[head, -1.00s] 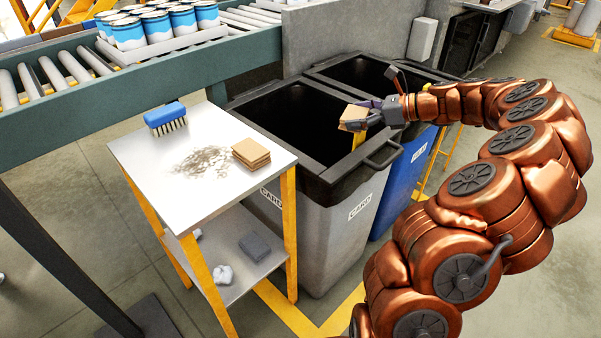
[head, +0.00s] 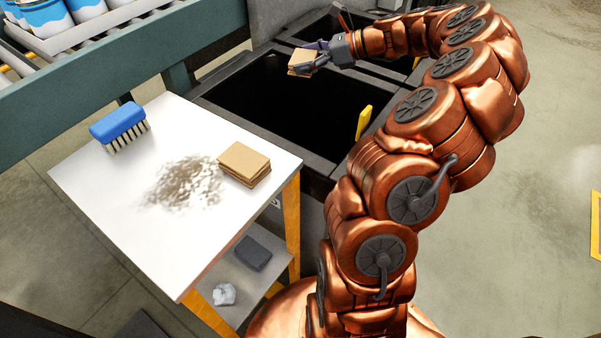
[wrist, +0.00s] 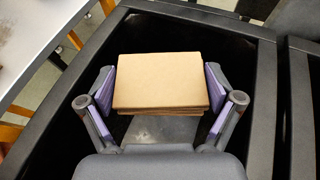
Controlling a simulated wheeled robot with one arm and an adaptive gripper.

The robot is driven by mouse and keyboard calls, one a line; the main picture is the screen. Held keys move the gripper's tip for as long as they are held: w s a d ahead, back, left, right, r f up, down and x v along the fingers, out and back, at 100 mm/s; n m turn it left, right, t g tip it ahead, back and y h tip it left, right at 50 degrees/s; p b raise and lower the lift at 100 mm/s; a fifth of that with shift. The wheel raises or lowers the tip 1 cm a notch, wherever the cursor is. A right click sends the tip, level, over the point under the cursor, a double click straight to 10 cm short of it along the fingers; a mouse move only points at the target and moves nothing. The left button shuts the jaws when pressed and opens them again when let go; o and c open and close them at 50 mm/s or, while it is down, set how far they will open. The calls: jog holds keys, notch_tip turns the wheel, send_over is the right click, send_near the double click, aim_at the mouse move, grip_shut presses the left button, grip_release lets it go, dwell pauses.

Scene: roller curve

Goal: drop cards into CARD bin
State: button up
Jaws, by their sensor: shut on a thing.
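My gripper (head: 318,58) is shut on a small stack of brown cards (head: 300,60). In the wrist view the cards (wrist: 160,82) sit level between the two purple-padded fingers, above the dark opening of a bin. That bin is the CARD bin (head: 318,165), black-rimmed and open; its label is hidden now by my arm and the table. The cards are over the far part of its opening. A second stack of brown cards (head: 245,160) lies on the white table's right side.
The white table (head: 110,235) also holds a blue brush (head: 120,125) and a patch of brown dirt (head: 187,182). Its lower shelf holds a grey block (head: 253,253) and a crumpled white piece (head: 224,294). A second bin (head: 400,62) adjoins behind. A conveyor (head: 120,65) runs at upper left.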

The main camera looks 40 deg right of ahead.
jog(key=shift+f+b, duration=2.45)
jog(key=shift+b, duration=0.2)
jog(key=o, duration=0.6)
jog(key=shift+o, duration=0.2)
jog(key=v, duration=1.2)
